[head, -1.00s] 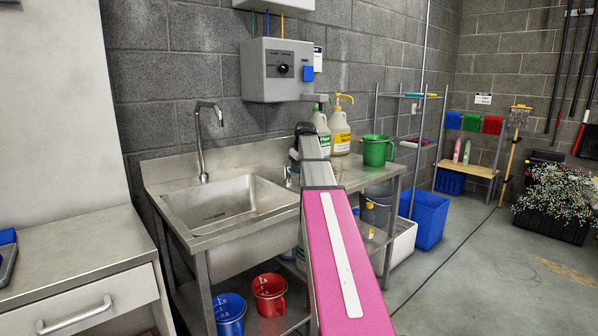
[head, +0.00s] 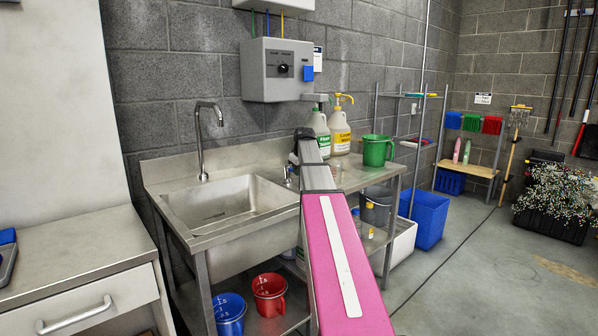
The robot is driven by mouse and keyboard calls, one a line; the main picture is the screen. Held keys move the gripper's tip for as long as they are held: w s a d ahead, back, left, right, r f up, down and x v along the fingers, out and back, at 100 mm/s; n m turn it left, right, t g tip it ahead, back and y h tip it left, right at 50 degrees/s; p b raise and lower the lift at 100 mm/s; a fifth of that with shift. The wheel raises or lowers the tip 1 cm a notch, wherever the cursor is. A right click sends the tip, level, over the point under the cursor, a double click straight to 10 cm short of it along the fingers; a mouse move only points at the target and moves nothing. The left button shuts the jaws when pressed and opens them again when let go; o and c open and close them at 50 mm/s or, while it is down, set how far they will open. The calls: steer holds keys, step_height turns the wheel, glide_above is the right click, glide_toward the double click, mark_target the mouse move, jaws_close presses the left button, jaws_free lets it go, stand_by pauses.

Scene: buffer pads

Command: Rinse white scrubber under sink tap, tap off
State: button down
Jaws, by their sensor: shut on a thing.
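The steel sink basin (head: 235,205) is set in a counter against the block wall. The gooseneck tap (head: 201,140) rises at its back left and curves over the basin. No water stream shows at the spout. My pink and grey arm reaches away from me, past the right side of the basin. Its far dark joint is over the counter. My gripper is not visible; it is hidden beyond or below my arm. I see no white scrubber in this view.
Two dispenser bottles (head: 341,132) and a green jug (head: 377,151) stand on the counter right of my arm. A grey control box (head: 277,69) hangs above. A blue jug (head: 229,313) and a red jug (head: 269,294) sit on the shelf below. The basin looks empty.

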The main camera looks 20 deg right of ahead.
steer(key=shift+d, duration=0.15)
steer(key=n, duration=0.1)
steer(key=w+d+n+y, duration=0.1)
steer(key=shift+d+n, duration=0.3)
steer(key=w+d+n, duration=0.1)
steer(key=d+n+y, duration=0.1)
steer(key=n, duration=0.1)
steer(key=shift+w+n+g+y, duration=0.3)
steer(key=shift+w, duration=0.1)
steer(key=w+n, duration=0.1)
steer(key=w+d+n+y, duration=0.1)
steer(key=n, duration=0.1)
steer(key=shift+d+g, duration=0.1)
steer(key=shift+g, duration=0.3)
steer(key=shift+w+d+n+g+y, duration=0.2)
steer(key=shift+w+n+g+y, duration=0.3)
steer(key=shift+n, duration=0.8)
steer(key=shift+w, duration=0.1)
steer(key=c, duration=1.1)
jaws_free()
